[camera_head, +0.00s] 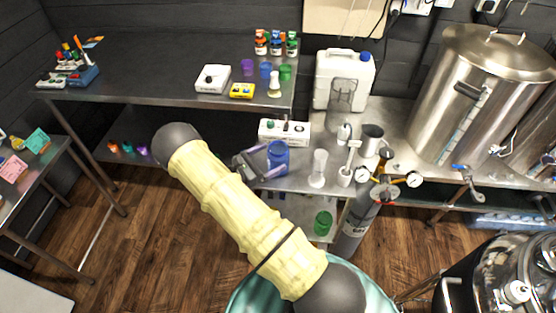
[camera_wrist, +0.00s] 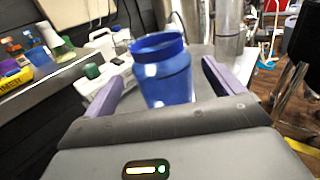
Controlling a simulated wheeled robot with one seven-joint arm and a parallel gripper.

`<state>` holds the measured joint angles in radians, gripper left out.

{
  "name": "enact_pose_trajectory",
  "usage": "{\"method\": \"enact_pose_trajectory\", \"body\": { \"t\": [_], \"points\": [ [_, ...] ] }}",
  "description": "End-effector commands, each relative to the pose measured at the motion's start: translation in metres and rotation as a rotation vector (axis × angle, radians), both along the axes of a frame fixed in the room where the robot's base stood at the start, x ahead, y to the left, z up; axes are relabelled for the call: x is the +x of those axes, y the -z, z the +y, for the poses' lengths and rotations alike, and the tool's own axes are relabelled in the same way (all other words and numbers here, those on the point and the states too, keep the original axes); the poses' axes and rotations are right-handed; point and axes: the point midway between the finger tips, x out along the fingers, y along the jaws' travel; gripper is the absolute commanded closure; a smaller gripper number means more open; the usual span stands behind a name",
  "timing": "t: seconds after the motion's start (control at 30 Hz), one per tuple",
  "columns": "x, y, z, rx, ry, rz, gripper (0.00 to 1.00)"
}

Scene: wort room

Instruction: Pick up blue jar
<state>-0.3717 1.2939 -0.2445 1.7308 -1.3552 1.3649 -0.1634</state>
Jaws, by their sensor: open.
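The blue jar (camera_head: 278,157) stands upright near the left end of the lower steel bench in the head view. It also shows in the wrist view (camera_wrist: 163,75), large and slightly blurred, with an open top. My gripper (camera_wrist: 164,85) is open, with one purple finger on each side of the jar in the picture. In the head view my gripper (camera_head: 257,163) is at the jar's left side. No contact between the fingers and the jar can be made out.
A white device (camera_head: 285,131) stands just behind the jar. A clear cylinder (camera_head: 318,168) stands to its right, with a gas bottle (camera_head: 356,222) beyond. The raised bench (camera_head: 150,70) holds small cups and bottles. A green jar (camera_head: 323,222) sits on a low shelf.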

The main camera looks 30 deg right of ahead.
Motion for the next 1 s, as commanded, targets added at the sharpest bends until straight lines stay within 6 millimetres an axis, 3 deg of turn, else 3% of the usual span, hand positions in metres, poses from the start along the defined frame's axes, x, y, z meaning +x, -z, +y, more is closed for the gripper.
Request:
{"method": "enact_pose_trajectory", "body": {
  "t": [0.4,0.97,1.0],
  "points": [
    [0.003,-0.003,-0.049,0.001,0.003,-0.001,0.07],
    [0.004,-0.001,-0.051,0.0,0.0,0.0,0.07],
    [0.004,-0.001,-0.051,0.0,0.001,0.0,0.13]
  ]
}}
